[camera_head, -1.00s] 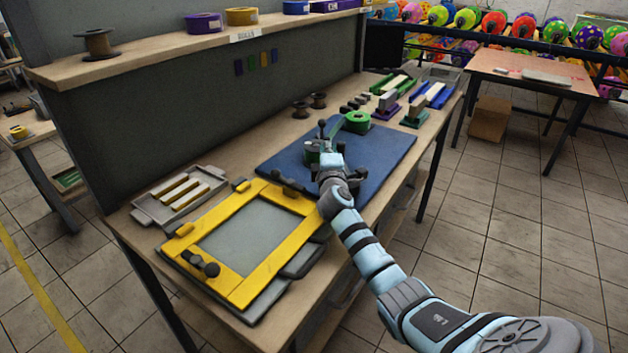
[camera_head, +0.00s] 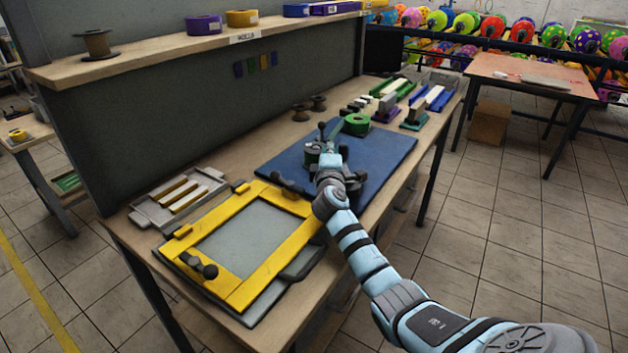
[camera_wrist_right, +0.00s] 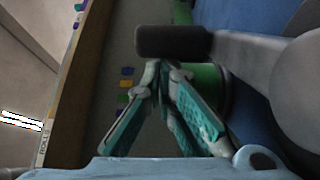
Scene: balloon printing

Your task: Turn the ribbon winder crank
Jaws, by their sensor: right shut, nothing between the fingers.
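The ribbon winder (camera_head: 312,152) stands on a blue mat (camera_head: 385,150) on the workbench, partly hidden by my right gripper. Its crank shows in the right wrist view as a grey arm (camera_wrist_right: 245,58) with a dark handle (camera_wrist_right: 172,41) across its end. My right gripper (camera_head: 331,153) is at the winder. In the right wrist view its teal fingers (camera_wrist_right: 160,72) are shut together and empty. Their tips are close to the dark handle; I cannot tell whether they touch it. A green ribbon roll (camera_head: 357,124) sits on the mat behind the winder. My left gripper is not in view.
A yellow printing frame (camera_head: 275,261) lies on the bench in front of the mat, near a grey tray (camera_head: 148,207). Two dark spools (camera_head: 300,113) and several coloured blocks stand farther back. A shelf (camera_head: 165,48) runs along the back panel. The mat's right part is clear.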

